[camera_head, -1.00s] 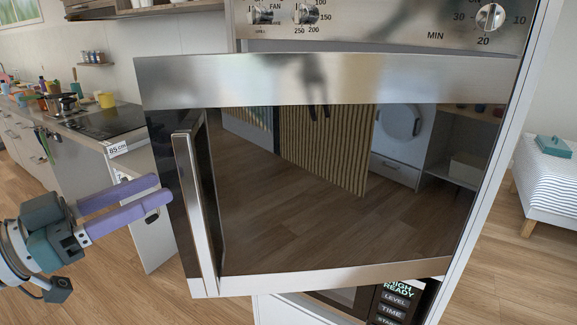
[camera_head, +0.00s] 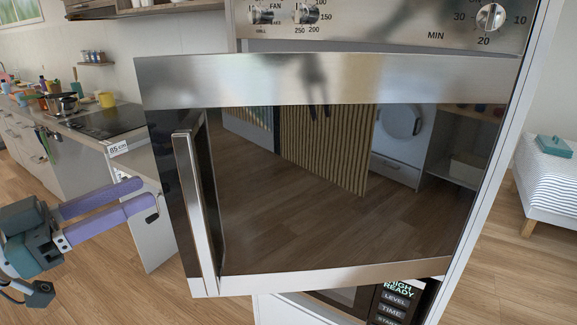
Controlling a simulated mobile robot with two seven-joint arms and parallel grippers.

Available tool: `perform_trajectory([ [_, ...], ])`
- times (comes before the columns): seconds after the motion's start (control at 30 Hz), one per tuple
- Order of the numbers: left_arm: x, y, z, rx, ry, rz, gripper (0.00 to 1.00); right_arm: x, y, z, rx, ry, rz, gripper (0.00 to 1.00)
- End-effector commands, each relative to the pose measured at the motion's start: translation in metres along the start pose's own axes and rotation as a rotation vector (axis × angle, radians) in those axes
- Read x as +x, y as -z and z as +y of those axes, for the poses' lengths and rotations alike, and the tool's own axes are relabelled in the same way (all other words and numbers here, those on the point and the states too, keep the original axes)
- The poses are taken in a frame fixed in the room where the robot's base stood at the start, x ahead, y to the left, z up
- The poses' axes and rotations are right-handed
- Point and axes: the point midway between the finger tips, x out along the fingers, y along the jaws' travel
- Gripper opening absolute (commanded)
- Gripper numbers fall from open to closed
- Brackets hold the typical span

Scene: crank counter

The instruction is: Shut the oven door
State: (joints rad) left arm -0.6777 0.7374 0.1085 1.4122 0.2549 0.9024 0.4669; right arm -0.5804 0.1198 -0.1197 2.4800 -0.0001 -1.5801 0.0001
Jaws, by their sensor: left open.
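The oven door (camera_head: 330,200) fills the middle of the view, with a dark glass pane in a steel frame. It stands slightly ajar, its left side out toward me. A vertical steel handle (camera_head: 194,205) runs along its left side. My left gripper (camera_head: 148,193) is to the left of the handle, its two purple fingers spread apart and pointing right. It is empty and does not touch the door. My right gripper is not in view.
Control knobs (camera_head: 490,17) sit on the panel above the door. A lower appliance with a display (camera_head: 398,292) is beneath it. A counter with a hob (camera_head: 105,121) stands at the left, a bed (camera_head: 550,185) at the right.

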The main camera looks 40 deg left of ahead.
Motion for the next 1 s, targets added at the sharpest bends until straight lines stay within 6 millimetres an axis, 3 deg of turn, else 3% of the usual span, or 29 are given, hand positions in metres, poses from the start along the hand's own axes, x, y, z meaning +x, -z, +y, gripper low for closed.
perform_trajectory([
  [0.6,-0.081,-0.001,0.0,-0.001,0.002,-0.002,0.5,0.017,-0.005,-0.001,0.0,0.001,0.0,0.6],
  [1.0,-0.089,0.001,0.0,0.0,0.0,0.0,0.5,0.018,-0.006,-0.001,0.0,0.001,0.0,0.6],
])
